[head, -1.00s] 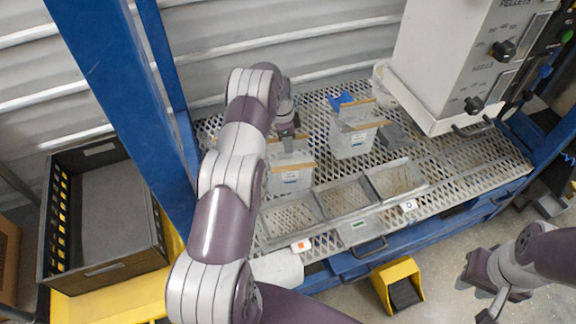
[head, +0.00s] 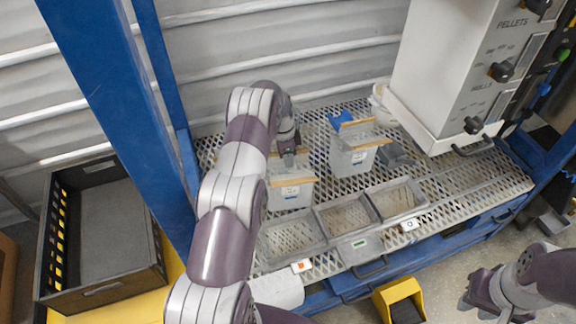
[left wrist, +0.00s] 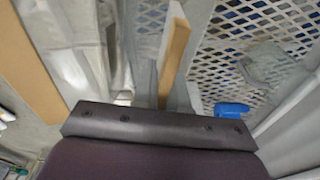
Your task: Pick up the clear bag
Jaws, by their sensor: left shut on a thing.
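A clear bag (head: 289,195) with tan strips along its top edges stands on the perforated deck. My left gripper (head: 289,158) is at the rear part of its top, pointing down and shut on the bag's edge; its fingertips are largely hidden. In the left wrist view, the dark gripper body fills the bottom and a clear bag (left wrist: 75,60) with tan strips shows beyond it. A second clear bag (head: 352,160) with tan strips stands to the right, apart from the gripper. My right gripper (head: 487,300) is at the lower right, away from the bags; its jaw opening is unclear.
Three open bins (head: 345,217) sit in front of the bags. A blue object (head: 340,119) and a grey scoop-like object (head: 395,156) lie near the second bag. The pellet machine (head: 465,70) stands at right. A black crate (head: 100,235) is at left, beyond a blue post (head: 120,120).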

